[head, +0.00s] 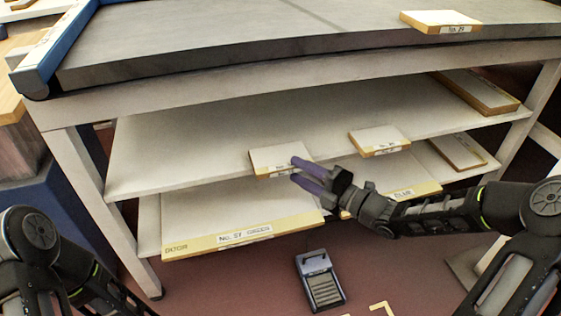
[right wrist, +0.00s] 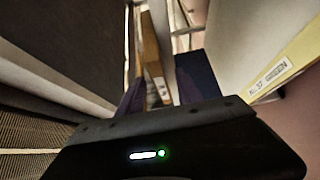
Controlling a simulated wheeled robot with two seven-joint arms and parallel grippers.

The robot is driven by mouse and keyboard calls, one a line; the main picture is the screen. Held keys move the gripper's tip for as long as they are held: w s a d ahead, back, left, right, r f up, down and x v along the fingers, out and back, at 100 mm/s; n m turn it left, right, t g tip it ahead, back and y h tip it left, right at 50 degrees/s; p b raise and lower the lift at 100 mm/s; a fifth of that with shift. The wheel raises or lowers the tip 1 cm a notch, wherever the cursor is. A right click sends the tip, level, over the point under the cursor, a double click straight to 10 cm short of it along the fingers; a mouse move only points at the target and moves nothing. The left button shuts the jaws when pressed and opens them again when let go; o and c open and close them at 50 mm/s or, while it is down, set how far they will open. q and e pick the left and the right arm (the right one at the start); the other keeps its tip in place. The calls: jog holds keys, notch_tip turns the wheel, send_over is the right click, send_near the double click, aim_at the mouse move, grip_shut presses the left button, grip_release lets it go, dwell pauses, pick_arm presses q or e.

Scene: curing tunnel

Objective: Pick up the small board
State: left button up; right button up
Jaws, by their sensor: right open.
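A small board (head: 275,155) with a pale top, a yellow-brown edge and a white label lies on the middle shelf, at its front edge. My right gripper (head: 297,168) is open at the board's right front corner. One purple finger overlaps the board's top in the head view, and the other is lower, in front of the shelf edge. In the right wrist view the small board (right wrist: 152,60) shows edge-on between the fingers (right wrist: 165,85). I cannot tell whether either finger touches it. My left gripper is not in view; only my left arm shows.
A similar board (head: 380,137) lies to the right on the same shelf (head: 210,135). A longer board (head: 480,92) lies at its right end. A large board labelled green (head: 250,215) is on the shelf below. Another board (head: 440,19) is on the top. A grey device (head: 320,280) lies on the floor.

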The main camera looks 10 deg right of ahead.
aim_at(281, 159)
jog(key=x, duration=0.2)
jog(key=shift+w+a, duration=0.2)
jog(key=shift+w, duration=0.05)
jog(key=shift+c, duration=0.2)
grip_shut()
dwell(0.4)
